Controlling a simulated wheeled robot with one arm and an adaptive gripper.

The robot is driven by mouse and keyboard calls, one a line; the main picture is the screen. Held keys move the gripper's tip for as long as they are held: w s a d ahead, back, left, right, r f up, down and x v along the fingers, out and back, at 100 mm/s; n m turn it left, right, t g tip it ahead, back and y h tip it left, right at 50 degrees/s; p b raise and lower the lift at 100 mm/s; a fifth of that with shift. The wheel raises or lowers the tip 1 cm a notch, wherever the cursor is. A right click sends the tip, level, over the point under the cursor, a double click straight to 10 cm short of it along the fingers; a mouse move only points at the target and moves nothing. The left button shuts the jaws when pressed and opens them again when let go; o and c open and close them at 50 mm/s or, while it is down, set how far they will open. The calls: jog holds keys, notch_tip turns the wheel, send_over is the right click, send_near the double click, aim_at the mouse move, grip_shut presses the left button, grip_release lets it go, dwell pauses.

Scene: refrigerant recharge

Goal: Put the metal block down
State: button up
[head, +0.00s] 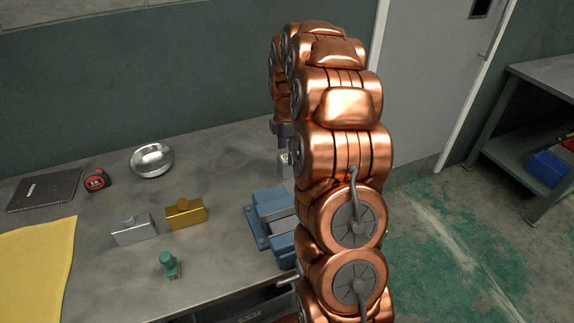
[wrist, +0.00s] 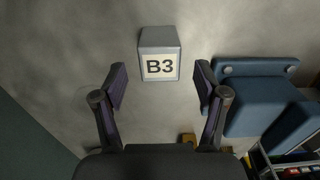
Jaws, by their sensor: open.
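The metal block is a grey block with a white "B3" label (wrist: 160,66). It stands on the grey metal table, just beyond and between my fingertips in the wrist view. In the head view the block (head: 285,163) shows only partly beside my arm. My gripper (wrist: 160,78) is open, one finger to each side of the block's front, with visible gaps and no contact seen. In the head view my gripper (head: 281,132) is mostly hidden behind my copper arm, above the block.
A blue vise (head: 270,215) is close by, right of the block in the wrist view (wrist: 255,95). Silver (head: 133,229) and gold (head: 186,213) blocks, a green item (head: 168,265), bowl (head: 152,160), tape measure (head: 97,180), notebook (head: 45,190) and yellow cloth (head: 35,265) lie left.

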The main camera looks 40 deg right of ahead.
aim_at(286, 159)
notch_tip(286, 159, up, 6)
jog(key=shift+r+b, duration=0.1)
jog(key=shift+b, duration=0.6)
jog(key=shift+s+a, duration=0.1)
jog(key=shift+a, duration=0.2)
jog(key=s+a+r+m, duration=0.1)
jog(key=s+a+m, duration=0.1)
jog(key=s+a, duration=0.2)
jog(key=s+a+r+m, duration=0.1)
jog(key=s+a+m, duration=0.1)
jog(key=s+a, duration=0.3)
jog(key=s+a+r+m, duration=0.1)
jog(key=s+a, duration=0.3)
jog(key=a, duration=0.4)
jog(key=shift+s+a+r+m+g, duration=0.15)
jog(key=shift+s+r+m+g, duration=0.2)
jog(key=shift+m, duration=0.35)
jog(key=s+a+f+m, duration=0.1)
jog(key=s+a+m, duration=0.1)
jog(key=s, duration=0.4)
jog(key=s+a+f+m, duration=0.1)
jog(key=s+a+m, duration=0.2)
jog(key=s, duration=0.4)
jog(key=s+a+f+m+g, duration=0.1)
jog(key=s+a+m, duration=0.1)
jog(key=s, duration=0.5)
jog(key=shift+s+a+f+m, duration=0.2)
jog(key=shift+a+f+m, duration=0.2)
jog(key=shift+m, duration=0.4)
